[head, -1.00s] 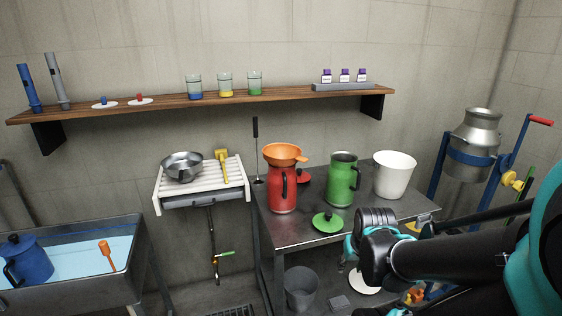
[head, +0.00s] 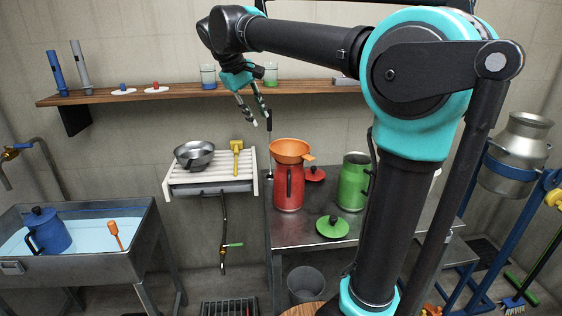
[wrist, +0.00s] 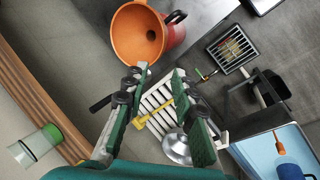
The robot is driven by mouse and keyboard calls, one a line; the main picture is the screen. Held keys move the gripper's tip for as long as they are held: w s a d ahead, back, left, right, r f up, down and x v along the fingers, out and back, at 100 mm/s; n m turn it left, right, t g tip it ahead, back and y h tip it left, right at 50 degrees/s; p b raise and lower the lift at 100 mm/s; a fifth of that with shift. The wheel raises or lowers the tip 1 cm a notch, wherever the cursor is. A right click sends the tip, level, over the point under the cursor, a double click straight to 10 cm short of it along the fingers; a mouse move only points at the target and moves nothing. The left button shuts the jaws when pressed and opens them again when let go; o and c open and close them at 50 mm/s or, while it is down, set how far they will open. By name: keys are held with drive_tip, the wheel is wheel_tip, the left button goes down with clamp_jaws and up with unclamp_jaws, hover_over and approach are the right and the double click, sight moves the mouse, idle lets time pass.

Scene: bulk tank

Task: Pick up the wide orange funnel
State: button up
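The wide orange funnel (head: 291,149) sits in the mouth of the red can (head: 288,190) on the steel table (head: 322,234), with its spout hidden inside. Its short handle points right. My gripper (head: 260,122) hangs in front of the wall shelf, above and left of the funnel, apart from it and empty. In the wrist view, the gripper (wrist: 157,74) has its two green-padded fingers spread. That view shows the funnel (wrist: 138,36) from above, beyond the fingertips, with the red can (wrist: 175,30) beside and under it.
The shelf (head: 130,96) with glass jars is close behind my gripper. A green can (head: 353,182) and green lid (head: 332,227) are right of the funnel. A white rack (head: 212,182) with a bowl (head: 194,154) and yellow tool (head: 236,147) hangs left.

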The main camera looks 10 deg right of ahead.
approach(277, 153)
drive_tip(key=a+x, duration=0.1)
drive_tip(key=x, duration=0.4)
drive_tip(key=shift+d+x, duration=0.25)
drive_tip(key=shift+x, duration=1.1)
drive_tip(key=shift+d+x, duration=0.25)
drive_tip(key=shift+x, duration=1.1)
drive_tip(key=shift+r, duration=0.2)
clamp_jaws()
